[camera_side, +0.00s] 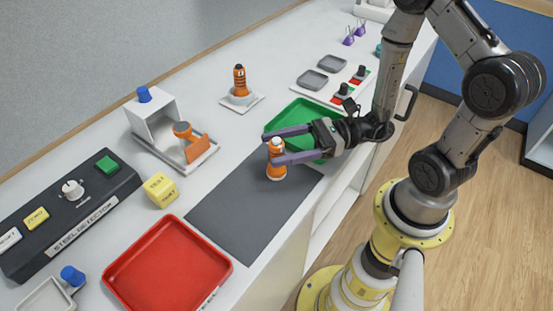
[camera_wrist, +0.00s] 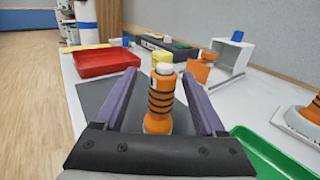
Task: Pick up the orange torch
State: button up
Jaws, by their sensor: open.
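An orange torch (camera_side: 276,172) with a white top stands upright on the dark grey mat (camera_side: 238,215). In the wrist view the torch (camera_wrist: 160,100) shows black bands and sits between my two purple fingers. My gripper (camera_side: 270,148) is open, with one finger on each side of the torch; it also shows in the wrist view (camera_wrist: 159,75). I cannot tell whether either finger touches it. A second orange, black-banded object (camera_side: 239,78) stands on a white base farther back.
A green tray (camera_side: 285,118) lies right beside my gripper. A red tray (camera_side: 165,262) lies at the front left. A yellow cube (camera_side: 160,189), a black steel detector panel (camera_side: 75,215) and a white box (camera_side: 155,112) stand on the left side.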

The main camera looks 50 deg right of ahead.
jog(key=shift+x, duration=1.95)
jog(key=shift+w+d, duration=0.1)
jog(key=shift+w, duration=0.05)
grip_shut()
